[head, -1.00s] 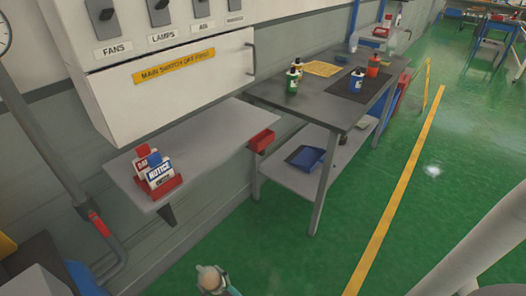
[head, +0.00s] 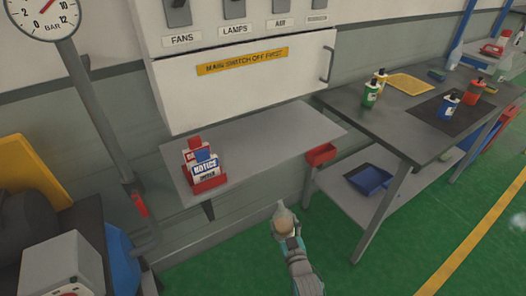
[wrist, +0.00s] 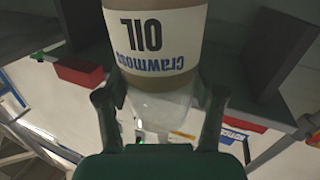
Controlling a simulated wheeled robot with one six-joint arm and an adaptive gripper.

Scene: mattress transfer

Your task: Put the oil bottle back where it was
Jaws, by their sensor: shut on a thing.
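The oil bottle has a tan body and a white label reading OIL, upside down in the wrist view (wrist: 160,45). Its whitish translucent end points toward the gripper palm there. In the head view the bottle (head: 284,226) is small, with a pale pointed tip. My gripper (wrist: 160,112) is shut on it, with a finger on each side. In the head view my gripper (head: 290,240) is low in the middle, in front of the wall shelf and left of the workbench. The bottle's far end is cut off in the wrist view.
The grey wall shelf (head: 265,137) holds a red card rack (head: 207,184) at its left; its right part is bare. A red bin (head: 320,154) hangs near its right end.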

